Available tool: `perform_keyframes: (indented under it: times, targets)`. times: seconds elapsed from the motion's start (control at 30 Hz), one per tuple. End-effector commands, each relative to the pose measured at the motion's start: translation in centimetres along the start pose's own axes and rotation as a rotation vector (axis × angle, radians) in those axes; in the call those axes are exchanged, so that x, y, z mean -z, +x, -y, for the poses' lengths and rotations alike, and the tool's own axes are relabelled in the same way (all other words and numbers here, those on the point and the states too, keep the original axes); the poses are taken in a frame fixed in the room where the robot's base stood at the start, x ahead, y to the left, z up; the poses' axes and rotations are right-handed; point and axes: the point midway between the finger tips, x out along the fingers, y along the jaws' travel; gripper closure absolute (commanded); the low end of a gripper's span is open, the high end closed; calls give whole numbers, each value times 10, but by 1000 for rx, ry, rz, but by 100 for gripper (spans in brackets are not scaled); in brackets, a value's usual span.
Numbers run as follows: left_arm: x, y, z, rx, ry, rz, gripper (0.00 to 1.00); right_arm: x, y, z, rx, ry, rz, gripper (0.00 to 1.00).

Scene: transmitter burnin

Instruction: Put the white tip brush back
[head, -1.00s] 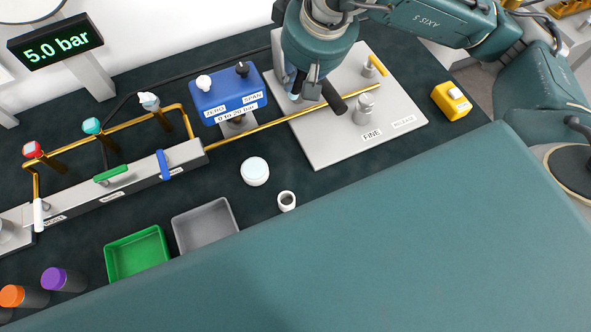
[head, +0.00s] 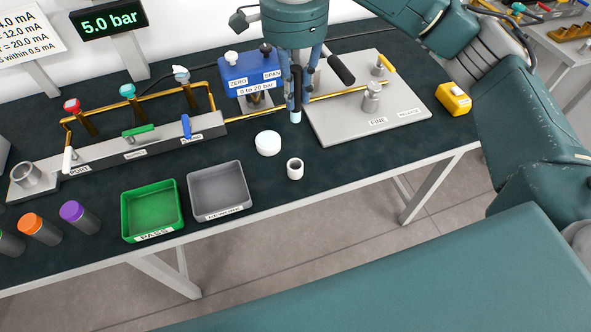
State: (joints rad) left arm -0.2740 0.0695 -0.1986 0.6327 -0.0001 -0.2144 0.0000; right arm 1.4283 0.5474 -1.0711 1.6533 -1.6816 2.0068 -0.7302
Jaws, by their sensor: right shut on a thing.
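My right gripper (head: 297,78) points down and is shut on a slim dark brush (head: 296,92) with a pale tip at its lower end. It holds the brush upright above the mat, between the blue transmitter and the pump's base plate. A small white open-topped cup (head: 295,168) stands on the mat below and in front of the brush tip, apart from it. A round white lidded jar (head: 268,143) stands behind and left of the cup. My left gripper is not in view.
The blue transmitter (head: 250,72) stands behind left of the brush. The grey pump plate (head: 390,130) lies to the right, with a yellow block (head: 453,98) beyond. Grey (head: 218,190) and green (head: 151,208) trays sit front left. The mat around the cup is clear to the table edge.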

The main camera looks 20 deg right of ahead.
Motion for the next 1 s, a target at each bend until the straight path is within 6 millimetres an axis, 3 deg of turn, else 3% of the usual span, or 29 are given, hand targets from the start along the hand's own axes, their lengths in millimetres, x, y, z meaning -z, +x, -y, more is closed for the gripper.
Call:
perform_keyframes:
  times: [0.33,0.6,0.8,1.0]
  targets:
    - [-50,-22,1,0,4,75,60,-1,80,-3,-9,15,3,100]
    - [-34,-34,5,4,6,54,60,-2,140,-2,-4,13,3,100]
    - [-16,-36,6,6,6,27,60,-2,156,-1,-1,13,3,100]
    - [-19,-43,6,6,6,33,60,-2,181,-2,-5,13,2,100]
